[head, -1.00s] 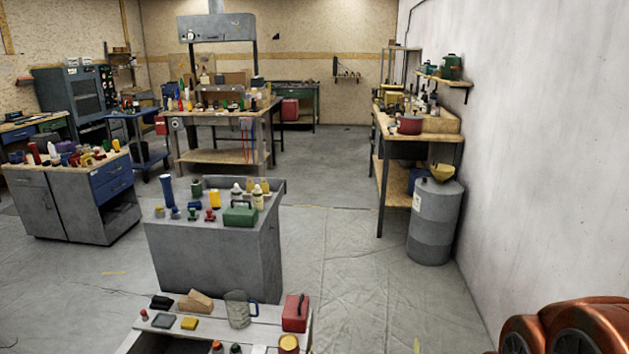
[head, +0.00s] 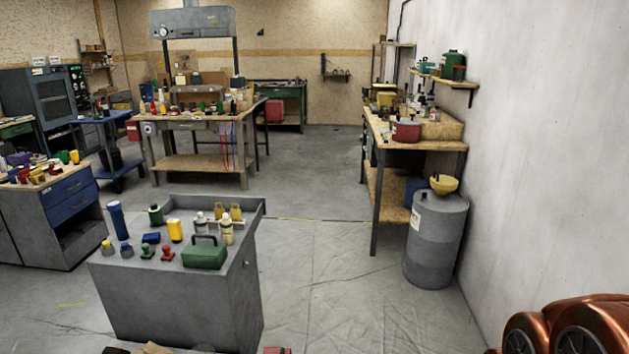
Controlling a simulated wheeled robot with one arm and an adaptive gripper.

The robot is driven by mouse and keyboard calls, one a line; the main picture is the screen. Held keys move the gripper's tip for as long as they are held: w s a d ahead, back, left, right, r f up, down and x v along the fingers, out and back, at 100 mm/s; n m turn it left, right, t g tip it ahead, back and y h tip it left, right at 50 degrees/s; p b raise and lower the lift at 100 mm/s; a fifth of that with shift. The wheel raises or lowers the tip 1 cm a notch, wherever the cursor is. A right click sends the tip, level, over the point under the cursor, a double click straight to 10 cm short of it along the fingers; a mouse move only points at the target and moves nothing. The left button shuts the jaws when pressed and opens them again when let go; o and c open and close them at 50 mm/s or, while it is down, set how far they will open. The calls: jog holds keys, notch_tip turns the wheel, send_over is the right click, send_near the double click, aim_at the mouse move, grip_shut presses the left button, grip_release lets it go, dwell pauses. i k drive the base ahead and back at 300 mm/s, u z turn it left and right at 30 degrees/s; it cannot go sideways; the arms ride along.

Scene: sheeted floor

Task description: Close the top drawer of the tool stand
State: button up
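Which piece is the tool stand is not certain. A grey stand (head: 175,300) stands in the near middle, loaded with bottles, a blue flashlight (head: 118,220) and a green toolbox (head: 204,252); no open drawer shows on its visible sides. A grey cabinet (head: 38,230) at the left has blue drawers (head: 72,195) that look shut, above an open shelf space. At the bottom edge, only the tops of items on a nearer stand show, including a red case (head: 277,350); its body is out of view. My gripper is not in view; copper-coloured parts of my arm show at bottom right.
A grey drum (head: 436,240) with a yellow funnel stands by the right wall, beside a wooden workbench (head: 400,210). Another workbench (head: 195,163) stands further back. Sheeted floor (head: 330,290) is clear between the near grey stand and the drum.

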aim_at(253, 207)
jog(key=i, duration=4.6)
jog(key=u, duration=1.2)
jog(key=i, duration=2.15)
jog(key=u, duration=2.85)
